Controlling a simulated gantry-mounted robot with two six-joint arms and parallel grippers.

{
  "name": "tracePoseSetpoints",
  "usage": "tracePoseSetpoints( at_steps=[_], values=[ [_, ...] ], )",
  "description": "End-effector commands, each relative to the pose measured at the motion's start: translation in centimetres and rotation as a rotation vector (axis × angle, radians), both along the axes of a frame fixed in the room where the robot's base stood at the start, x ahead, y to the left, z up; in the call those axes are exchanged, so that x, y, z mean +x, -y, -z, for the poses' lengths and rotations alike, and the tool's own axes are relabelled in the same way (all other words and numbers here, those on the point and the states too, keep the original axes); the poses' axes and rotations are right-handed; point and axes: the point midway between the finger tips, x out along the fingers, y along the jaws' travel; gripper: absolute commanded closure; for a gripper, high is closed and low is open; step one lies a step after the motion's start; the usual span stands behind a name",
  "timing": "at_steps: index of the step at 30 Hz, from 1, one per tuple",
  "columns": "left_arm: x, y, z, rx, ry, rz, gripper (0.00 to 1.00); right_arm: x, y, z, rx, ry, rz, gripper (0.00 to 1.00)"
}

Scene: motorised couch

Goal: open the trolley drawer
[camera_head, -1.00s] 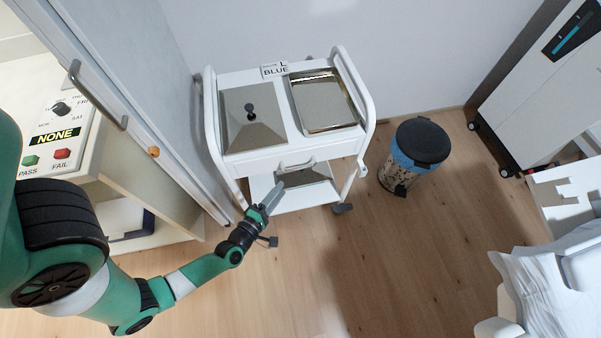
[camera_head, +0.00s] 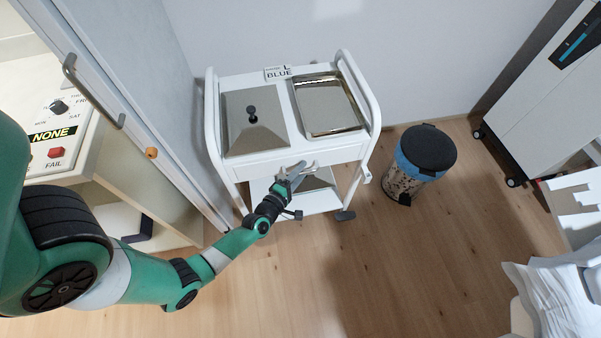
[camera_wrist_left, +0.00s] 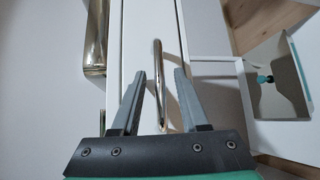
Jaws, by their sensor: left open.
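The white trolley (camera_head: 222,165) stands against the back wall with two trays on top. Its drawer (camera_head: 330,154) is the white front panel just under the top; it looks closed. In the left wrist view the drawer front (camera_wrist_left: 133,40) carries a shiny bar handle (camera_wrist_left: 158,75). My left gripper (camera_head: 302,168) is open at the drawer front. In the left wrist view the fingers of my left gripper (camera_wrist_left: 160,80) stand on either side of the handle's near part, and I cannot tell whether they touch it. The fingers partly hide the handle in the head view. My right gripper is not in view.
A lidded tray (camera_head: 253,120) and an open metal tray (camera_head: 328,104) sit on the trolley. A black-lidded bin (camera_head: 428,150) stands to its right. A cabinet with a door (camera_head: 110,80) is close on the left. The floor (camera_head: 370,260) in front is clear.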

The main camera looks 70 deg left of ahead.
Motion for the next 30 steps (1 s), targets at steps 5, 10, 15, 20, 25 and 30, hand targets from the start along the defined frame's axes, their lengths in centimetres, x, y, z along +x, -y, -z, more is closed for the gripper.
tracePoseSetpoints(
  at_steps=[5, 10, 15, 20, 25, 30],
  values=[
    [-0.03, 0.02, -0.01, 0.0, 0.0, 0.0, 0.72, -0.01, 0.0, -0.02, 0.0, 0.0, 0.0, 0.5],
    [-0.05, 0.03, -0.01, 0.0, 0.0, 0.0, 1.0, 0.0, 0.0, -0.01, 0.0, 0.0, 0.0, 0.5],
    [-0.05, 0.03, -0.01, 0.0, 0.0, 0.0, 1.0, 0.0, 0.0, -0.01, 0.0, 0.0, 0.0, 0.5],
    [-0.05, 0.05, -0.01, 0.0, 0.0, 0.0, 1.0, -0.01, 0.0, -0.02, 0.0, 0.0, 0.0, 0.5],
    [-0.06, 0.04, -0.02, 0.001, 0.001, 0.0, 1.0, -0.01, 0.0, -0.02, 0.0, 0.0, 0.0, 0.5],
    [-0.05, 0.05, -0.02, 0.001, 0.001, 0.0, 1.0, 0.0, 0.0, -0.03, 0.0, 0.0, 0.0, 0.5]
  ],
)
